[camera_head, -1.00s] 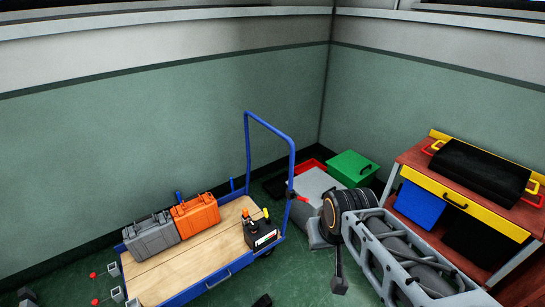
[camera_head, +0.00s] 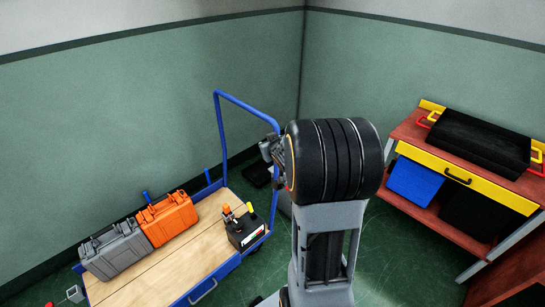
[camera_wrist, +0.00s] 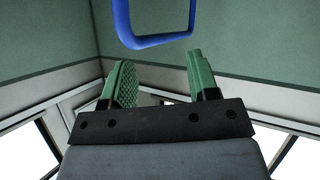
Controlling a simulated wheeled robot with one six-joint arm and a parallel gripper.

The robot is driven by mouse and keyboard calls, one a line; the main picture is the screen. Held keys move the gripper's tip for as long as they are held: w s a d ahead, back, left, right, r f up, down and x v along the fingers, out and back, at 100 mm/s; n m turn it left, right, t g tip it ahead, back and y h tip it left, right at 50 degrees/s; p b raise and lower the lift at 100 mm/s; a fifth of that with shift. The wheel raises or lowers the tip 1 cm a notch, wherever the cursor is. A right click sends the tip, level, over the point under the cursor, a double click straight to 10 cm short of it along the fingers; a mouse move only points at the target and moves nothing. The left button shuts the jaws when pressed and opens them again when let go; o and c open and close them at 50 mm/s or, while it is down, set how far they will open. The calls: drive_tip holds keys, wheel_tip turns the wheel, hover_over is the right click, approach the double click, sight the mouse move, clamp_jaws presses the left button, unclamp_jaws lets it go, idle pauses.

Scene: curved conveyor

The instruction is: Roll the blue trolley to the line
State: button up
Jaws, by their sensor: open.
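The blue trolley (camera_head: 185,266) has a wooden deck and a tall blue push handle (camera_head: 219,130) at its right end. It carries a grey case (camera_head: 115,252), an orange case (camera_head: 168,220) and a black box (camera_head: 245,232) with orange and yellow knobs. In the head view my gripper is mostly hidden behind my wrist, beside the handle's right post. In the wrist view my gripper (camera_wrist: 162,85) is open, with two green-padded fingers apart and nothing between them. The handle's blue bar (camera_wrist: 160,40) shows just beyond the fingertips.
A red workbench (camera_head: 462,182) with a yellow drawer, a black case on top (camera_head: 475,142) and a blue bin (camera_head: 415,186) stands at the right. Green walls meet in a corner behind the trolley. Small grey posts (camera_head: 73,293) stand at lower left. Green floor is bare before the bench.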

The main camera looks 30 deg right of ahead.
drive_tip(key=d+f+n+t+y+b, duration=0.1)
drive_tip(key=d+f+t+y+b, duration=0.35)
drive_tip(key=d+f, duration=0.75)
drive_tip(key=w+a+f+t+h, duration=0.1)
drive_tip(key=w+f, duration=0.1)
drive_tip(key=w, duration=1.1)
drive_tip(key=shift+a+b, duration=0.35)
drive_tip(key=shift+b, duration=0.1)
drive_tip(key=shift+t, duration=0.25)
drive_tip(key=shift+c, duration=0.3)
clamp_jaws()
